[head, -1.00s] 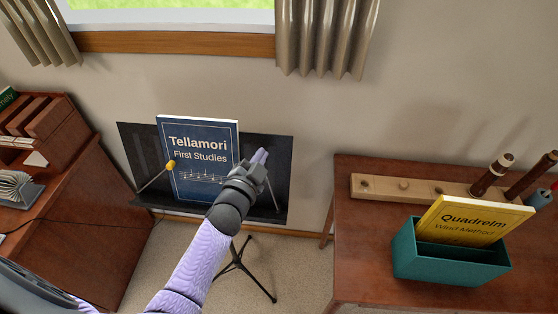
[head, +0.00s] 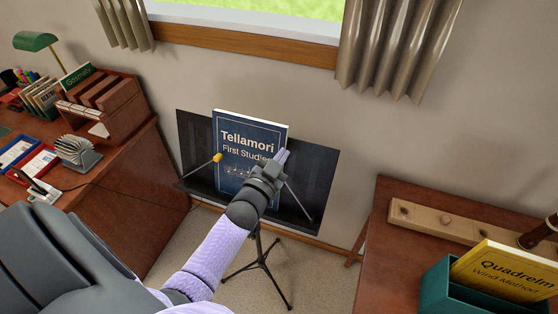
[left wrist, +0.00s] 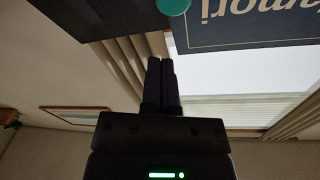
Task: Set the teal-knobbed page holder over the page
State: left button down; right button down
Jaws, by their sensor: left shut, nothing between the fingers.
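The blue Tellamori book (head: 232,158) stands on the dark music stand (head: 320,180), and part of it shows upside down in the left wrist view (left wrist: 245,25). On its left, a page holder with a yellow knob (head: 217,158) reaches toward the book. On its right, a thin grey holder rod (head: 299,201) rises from the ledge behind my left gripper (head: 283,156). A teal knob (left wrist: 173,5) shows at the top of the left wrist view, beyond the shut, empty fingertips (left wrist: 160,62) and apart from them in the picture. The gripper hides the knob in the head view. My right gripper is out of view.
A brown desk (head: 120,215) with organisers and a green lamp (head: 36,42) stands left. A table (head: 375,270) on the right holds a teal box (head: 437,290) with a yellow Quadrelm book (head: 505,268) and a wooden peg rack (head: 425,220). A curtain (head: 395,50) hangs behind.

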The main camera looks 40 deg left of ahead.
pick_arm(q)
jog(key=s, duration=0.9)
jog(key=shift+s+d+f+p, duration=0.3)
jog(key=shift+s+d+f, duration=0.05)
jog(key=shift+d+f, duration=0.1)
